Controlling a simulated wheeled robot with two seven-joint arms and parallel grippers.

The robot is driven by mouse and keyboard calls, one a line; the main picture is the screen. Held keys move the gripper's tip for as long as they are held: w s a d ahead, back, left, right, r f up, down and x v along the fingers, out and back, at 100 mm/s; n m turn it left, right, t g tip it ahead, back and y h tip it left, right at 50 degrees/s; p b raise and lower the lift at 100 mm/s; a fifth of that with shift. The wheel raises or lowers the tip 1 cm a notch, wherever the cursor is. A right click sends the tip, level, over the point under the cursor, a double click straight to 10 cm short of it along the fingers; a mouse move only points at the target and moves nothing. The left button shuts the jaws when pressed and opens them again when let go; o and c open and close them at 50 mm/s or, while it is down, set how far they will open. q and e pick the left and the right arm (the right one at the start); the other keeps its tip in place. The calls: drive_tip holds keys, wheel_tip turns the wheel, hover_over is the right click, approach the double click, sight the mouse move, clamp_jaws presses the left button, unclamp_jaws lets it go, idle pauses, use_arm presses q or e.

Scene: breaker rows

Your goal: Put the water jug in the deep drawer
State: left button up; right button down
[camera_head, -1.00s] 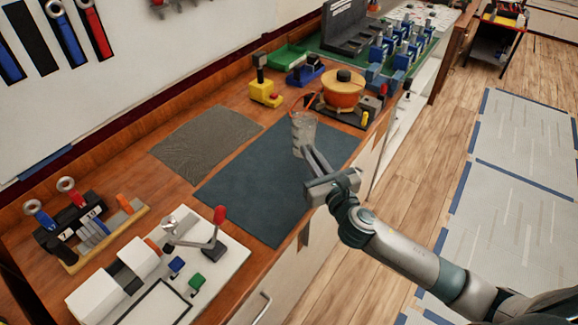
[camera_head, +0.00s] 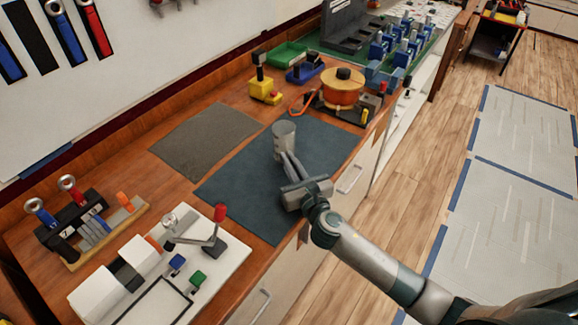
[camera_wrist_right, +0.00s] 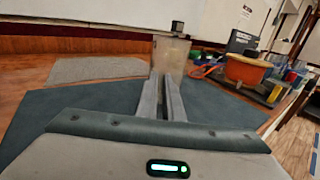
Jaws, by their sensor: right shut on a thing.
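The water jug (camera_head: 284,136) is a small, pale, see-through container above the dark blue-grey mat; I cannot tell whether its base touches the mat. My right gripper (camera_head: 286,160) is shut on the jug from its near side and hides part of it. In the right wrist view the jug (camera_wrist_right: 171,56) stands upright at the ends of the narrow fingers (camera_wrist_right: 165,84). Drawer fronts with bar handles (camera_head: 350,179) line the bench's front and look closed; I cannot tell which is the deep drawer. My left gripper is not in view.
The dark mat (camera_head: 240,200) and grey mat (camera_head: 207,140) are otherwise clear. An orange pot-like device (camera_head: 342,88) and a yellow-based block (camera_head: 264,92) stand behind. A white panel with a red-knobbed lever (camera_head: 219,214) is at the near left. The floor at right is open.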

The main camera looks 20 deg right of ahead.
drive_tip(key=shift+f, duration=1.05)
drive_tip(key=shift+f, duration=0.15)
drive_tip(key=c, duration=1.9)
unclamp_jaws()
drive_tip(key=shift+s, duration=0.55)
drive_tip(key=s, duration=0.3)
drive_tip(key=s+b, duration=0.1)
drive_tip(key=s, duration=0.2)
drive_tip(key=s+d+b, duration=0.1)
drive_tip(key=s, duration=0.2)
drive_tip(key=shift+s, duration=0.15)
drive_tip(key=shift+s+b, duration=0.3)
drive_tip(key=shift+s, duration=0.5)
drive_tip(key=shift+o, duration=0.5)
